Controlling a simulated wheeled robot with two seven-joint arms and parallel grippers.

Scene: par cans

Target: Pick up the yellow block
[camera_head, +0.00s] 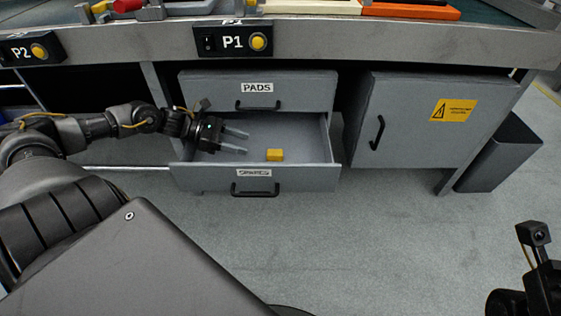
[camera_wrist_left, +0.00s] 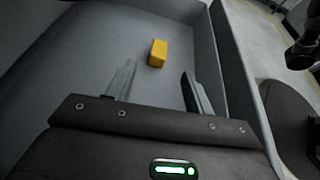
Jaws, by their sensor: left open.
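The yellow block (camera_head: 274,155) lies on the floor of the open lower drawer (camera_head: 254,178), whose label seems to read SPARES. My left gripper (camera_head: 240,142) is inside the drawer opening, left of the block, with its fingers apart and pointing right. In the left wrist view the block (camera_wrist_left: 158,53) is just beyond the fingertips of my left gripper (camera_wrist_left: 158,75), roughly in line with the gap between them. Nothing is between the fingers. At the head view's lower right, part of my right arm shows, but its fingers cannot be made out.
The shut PADS drawer (camera_head: 257,90) is directly above the open one. A grey cabinet door (camera_head: 415,125) with a yellow warning label stands to the right. The drawer's side walls border the gripper. The workbench edge (camera_head: 330,35) runs above, and a dark bin (camera_head: 498,155) stands far right.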

